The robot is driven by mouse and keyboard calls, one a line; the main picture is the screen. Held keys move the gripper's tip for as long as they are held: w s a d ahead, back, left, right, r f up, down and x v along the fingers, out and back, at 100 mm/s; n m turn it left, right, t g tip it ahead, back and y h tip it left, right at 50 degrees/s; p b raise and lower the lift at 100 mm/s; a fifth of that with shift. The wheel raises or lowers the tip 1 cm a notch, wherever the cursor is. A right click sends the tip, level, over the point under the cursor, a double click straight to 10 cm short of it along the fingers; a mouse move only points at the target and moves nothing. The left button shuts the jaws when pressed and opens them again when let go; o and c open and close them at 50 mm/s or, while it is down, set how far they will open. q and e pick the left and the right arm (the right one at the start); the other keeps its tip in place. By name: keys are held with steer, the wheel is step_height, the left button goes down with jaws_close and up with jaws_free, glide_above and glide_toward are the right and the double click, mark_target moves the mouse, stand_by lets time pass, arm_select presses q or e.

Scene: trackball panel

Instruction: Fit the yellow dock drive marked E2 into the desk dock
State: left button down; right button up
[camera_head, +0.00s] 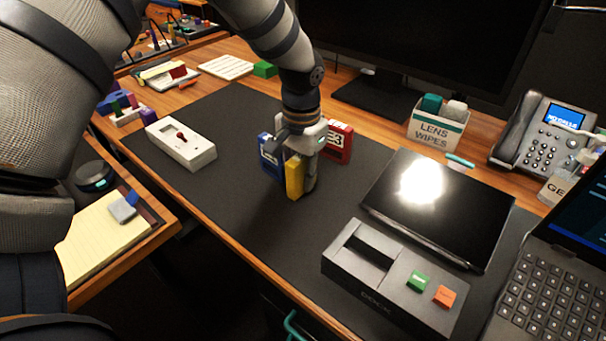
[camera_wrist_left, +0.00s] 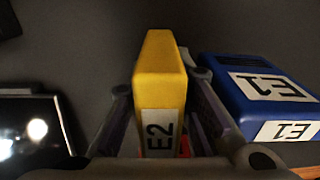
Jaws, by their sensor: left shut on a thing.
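The yellow drive (camera_head: 294,178) stands upright between the fingers of my left gripper (camera_head: 303,174), which is shut on it over the dark desk mat. In the left wrist view the yellow drive (camera_wrist_left: 160,85) shows its E2 label, with a finger of my left gripper (camera_wrist_left: 160,120) on each side. I cannot tell whether the drive touches the mat. The desk dock (camera_head: 345,277) is a dark grey box at the front right, with a long open slot and a green and an orange button. My right gripper is not in view.
The blue drive (camera_head: 268,158), marked E1 in the wrist view (camera_wrist_left: 260,95), stands close beside my gripper. A red drive (camera_head: 338,142) is just behind it. A white box with a small lever (camera_head: 180,153) lies left. A black tablet (camera_head: 440,215) lies behind the dock. The mat between is clear.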

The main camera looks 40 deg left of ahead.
arm_select(q)
steer(key=shift+f, duration=0.1)
steer(key=c, duration=1.7)
jaws_free()
